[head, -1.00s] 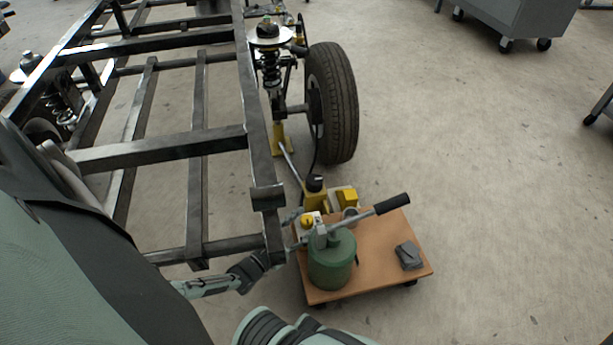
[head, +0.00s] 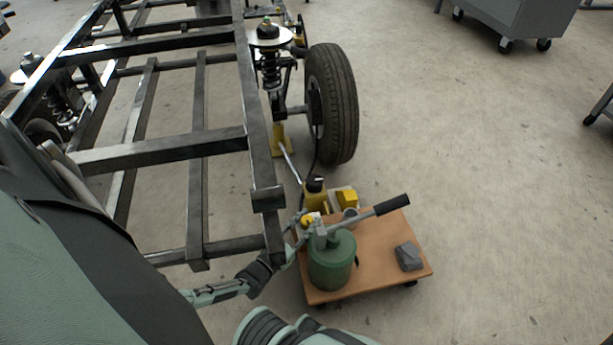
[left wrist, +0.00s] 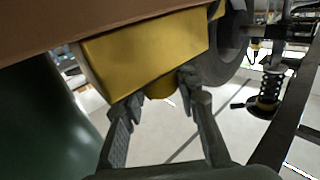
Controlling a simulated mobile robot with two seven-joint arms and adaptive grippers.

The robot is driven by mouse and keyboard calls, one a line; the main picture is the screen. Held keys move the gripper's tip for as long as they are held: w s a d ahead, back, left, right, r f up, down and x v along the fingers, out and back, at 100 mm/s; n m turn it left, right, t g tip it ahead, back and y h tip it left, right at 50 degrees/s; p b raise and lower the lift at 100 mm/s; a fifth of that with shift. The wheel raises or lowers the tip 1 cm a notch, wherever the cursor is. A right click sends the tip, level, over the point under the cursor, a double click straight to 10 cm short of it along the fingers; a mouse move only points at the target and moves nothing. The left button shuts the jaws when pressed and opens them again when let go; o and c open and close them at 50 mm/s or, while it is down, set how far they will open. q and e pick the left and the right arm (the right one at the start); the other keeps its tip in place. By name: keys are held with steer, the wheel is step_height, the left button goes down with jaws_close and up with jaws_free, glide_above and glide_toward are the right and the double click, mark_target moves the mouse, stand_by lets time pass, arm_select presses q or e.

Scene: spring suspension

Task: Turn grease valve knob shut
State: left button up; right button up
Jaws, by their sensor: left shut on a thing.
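The yellow grease valve knob (head: 307,219) is at the left edge of the wooden dolly, beside the green grease pot (head: 331,265). My left gripper (head: 300,218) reaches up to it from below left. In the left wrist view, which looks tilted over, the gripper's two fingers (left wrist: 161,86) stand on either side of the round yellow knob (left wrist: 160,89) and are shut on it. A yellow block (left wrist: 145,50) sits directly against the knob there. The fingers partly hide the knob in the head view, and its turn angle cannot be read. My right gripper is not in view.
The dolly (head: 385,260) also carries a grey box (head: 408,256) and a yellow pump. A black-handled lever (head: 390,205) sticks out over it. The steel frame (head: 262,150) stands close on the left, with a tyre (head: 332,105) behind.

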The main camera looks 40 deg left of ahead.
arm_select(q)
steer(key=shift+n+y, duration=0.9)
steer(key=shift+y, duration=0.6)
steer(key=o, duration=1.2)
steer(key=s, duration=0.4)
steer(key=s+d, duration=0.1)
steer(key=s, duration=0.7)
steer(key=shift+d, duration=0.4)
steer(key=shift+w+a, duration=0.1)
steer(key=shift+w, duration=0.05)
